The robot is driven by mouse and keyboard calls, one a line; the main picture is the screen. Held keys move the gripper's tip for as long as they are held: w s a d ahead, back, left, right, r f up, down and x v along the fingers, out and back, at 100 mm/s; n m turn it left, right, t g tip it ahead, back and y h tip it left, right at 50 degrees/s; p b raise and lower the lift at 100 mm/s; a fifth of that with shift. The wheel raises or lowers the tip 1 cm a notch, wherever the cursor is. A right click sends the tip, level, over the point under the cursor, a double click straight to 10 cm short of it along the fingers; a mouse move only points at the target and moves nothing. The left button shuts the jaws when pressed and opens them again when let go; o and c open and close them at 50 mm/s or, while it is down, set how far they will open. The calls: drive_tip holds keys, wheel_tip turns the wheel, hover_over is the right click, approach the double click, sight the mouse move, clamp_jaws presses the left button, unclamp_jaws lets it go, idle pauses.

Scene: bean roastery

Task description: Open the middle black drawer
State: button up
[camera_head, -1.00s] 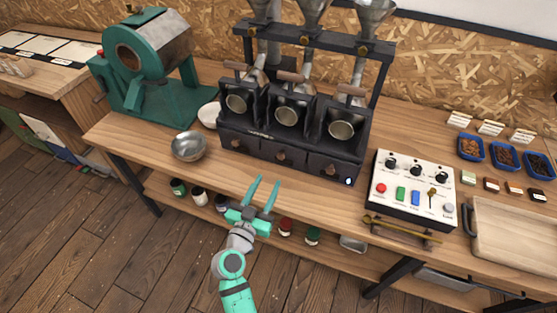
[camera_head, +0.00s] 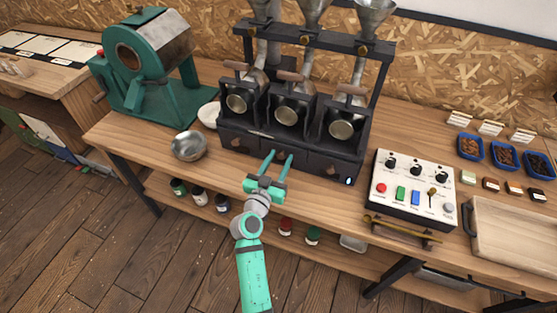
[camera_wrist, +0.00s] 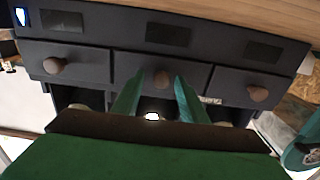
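The black three-drawer unit stands on the wooden bench below the hoppers. Its middle black drawer (camera_wrist: 141,68) is closed and has a round brown knob (camera_wrist: 161,79). My gripper (camera_head: 279,155) is in front of the middle drawer in the head view, and its fingers hide most of that knob there. In the wrist view my gripper (camera_wrist: 157,92) has its two green fingers apart, with the knob between or just beyond the tips. I cannot tell whether they touch it. The neighbouring drawers, with knobs (camera_wrist: 54,65) and (camera_wrist: 258,93), are closed too.
A metal bowl (camera_head: 189,146) sits on the bench left of the unit. A white control panel (camera_head: 412,190) stands to its right. Metal cups (camera_head: 287,116) sit above the drawers. Several jars (camera_head: 199,196) stand on the shelf below. The bench front before the drawers is clear.

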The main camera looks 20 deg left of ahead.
drive_tip(key=shift+s+a, duration=0.1)
clamp_jaws()
drive_tip(key=shift+s, duration=0.4)
drive_tip(key=s, duration=1.1)
drive_tip(key=shift+s+a, duration=0.25)
drive_tip(key=shift+s, duration=0.05)
drive_tip(key=shift+a, duration=0.1)
drive_tip(key=shift+c, duration=0.8)
unclamp_jaws()
drive_tip(key=shift+o, duration=0.8)
